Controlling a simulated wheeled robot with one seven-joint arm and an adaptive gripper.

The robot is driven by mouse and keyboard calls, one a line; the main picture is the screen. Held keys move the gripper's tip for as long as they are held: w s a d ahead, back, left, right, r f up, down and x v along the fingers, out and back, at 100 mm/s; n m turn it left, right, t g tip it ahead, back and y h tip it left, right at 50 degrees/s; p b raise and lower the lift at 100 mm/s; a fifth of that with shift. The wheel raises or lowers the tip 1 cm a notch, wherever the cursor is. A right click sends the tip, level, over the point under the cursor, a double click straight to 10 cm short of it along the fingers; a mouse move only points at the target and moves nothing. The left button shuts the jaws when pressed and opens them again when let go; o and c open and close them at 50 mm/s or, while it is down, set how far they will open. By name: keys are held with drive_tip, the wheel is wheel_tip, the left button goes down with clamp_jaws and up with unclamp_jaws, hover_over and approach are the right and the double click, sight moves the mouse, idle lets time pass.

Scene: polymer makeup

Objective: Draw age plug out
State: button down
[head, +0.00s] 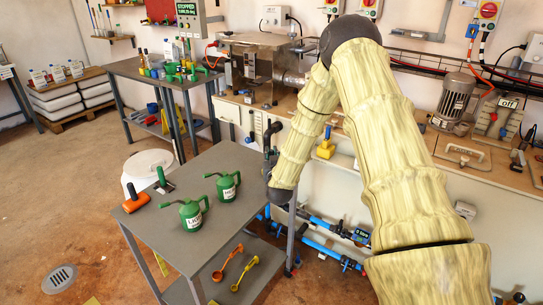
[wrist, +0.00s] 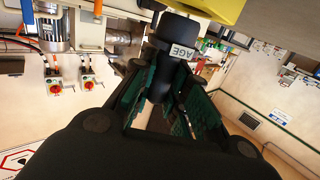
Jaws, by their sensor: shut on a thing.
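The age plug (wrist: 178,28) is black with a pale label reading "AGE". It fills the upper middle of the wrist view, upside down in the picture. My gripper (wrist: 163,78) is shut on it, with green-lined fingers on both sides of its narrower black part. In the head view my gripper (head: 271,152) is small and dark, pointing up beside the bench front, and the plug cannot be told apart there. Whether the plug is still seated is hidden. A yellow part (wrist: 205,8) is close to the plug at the top of the wrist view.
A grey table (head: 172,236) with green oil cans (head: 191,214) and (head: 226,186) stands to the left of my arm. A wall bench (head: 490,178) carries a motor (head: 452,98) and a yellow-handled item (head: 326,145). Blue pipes (head: 322,247) run low under it. The floor at left is mostly clear.

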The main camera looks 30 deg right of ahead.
drive_tip(key=shift+f+b, duration=0.5)
drive_tip(key=shift+f, duration=0.35)
drive_tip(key=c, duration=1.3)
unclamp_jaws()
drive_tip(key=v, duration=1.2)
